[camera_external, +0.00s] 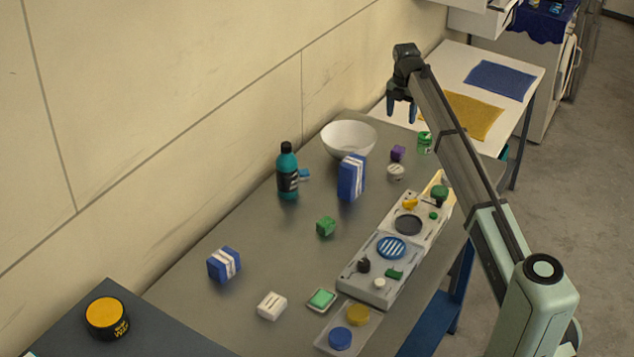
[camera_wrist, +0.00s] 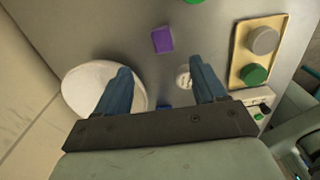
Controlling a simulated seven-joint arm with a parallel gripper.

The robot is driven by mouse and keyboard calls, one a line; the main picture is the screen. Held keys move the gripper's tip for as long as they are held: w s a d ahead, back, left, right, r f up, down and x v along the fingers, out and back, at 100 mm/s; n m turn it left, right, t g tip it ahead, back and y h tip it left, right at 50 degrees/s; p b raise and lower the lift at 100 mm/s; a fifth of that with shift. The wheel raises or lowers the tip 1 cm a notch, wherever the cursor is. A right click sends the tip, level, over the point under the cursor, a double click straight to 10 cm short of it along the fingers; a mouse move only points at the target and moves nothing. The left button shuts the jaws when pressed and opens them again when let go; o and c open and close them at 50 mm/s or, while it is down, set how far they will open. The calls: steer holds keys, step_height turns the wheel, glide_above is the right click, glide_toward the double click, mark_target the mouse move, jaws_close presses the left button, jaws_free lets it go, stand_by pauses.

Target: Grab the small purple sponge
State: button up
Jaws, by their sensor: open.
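The small purple sponge (camera_external: 398,153) is a little block on the far part of the grey table, right of the white bowl (camera_external: 349,139). In the wrist view the sponge (camera_wrist: 162,40) lies beyond the fingertips, between their two lines, with nothing touching it. My gripper (camera_external: 401,112) hangs above the far end of the table, fingers pointing down. The wrist view shows its two blue fingers (camera_wrist: 160,80) spread apart with nothing between them gripped.
A small white round item (camera_external: 395,172) sits close to the sponge, and a green can (camera_external: 424,142) stands to its right. A blue box (camera_external: 351,177) and a teal bottle (camera_external: 287,171) stand nearby. A long tray (camera_external: 368,262) lies along the right edge.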

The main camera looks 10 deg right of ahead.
glide_above(400, 146)
steer(key=f, duration=0.8)
steer(key=shift+s+a+f, duration=0.15)
steer(key=shift+a, duration=0.15)
steer(key=shift+d+f, duration=0.2)
steer(key=shift+f, duration=1.2)
steer(key=shift+d+f, duration=0.15)
steer(key=shift+f, duration=1.2)
steer(key=c, duration=1)
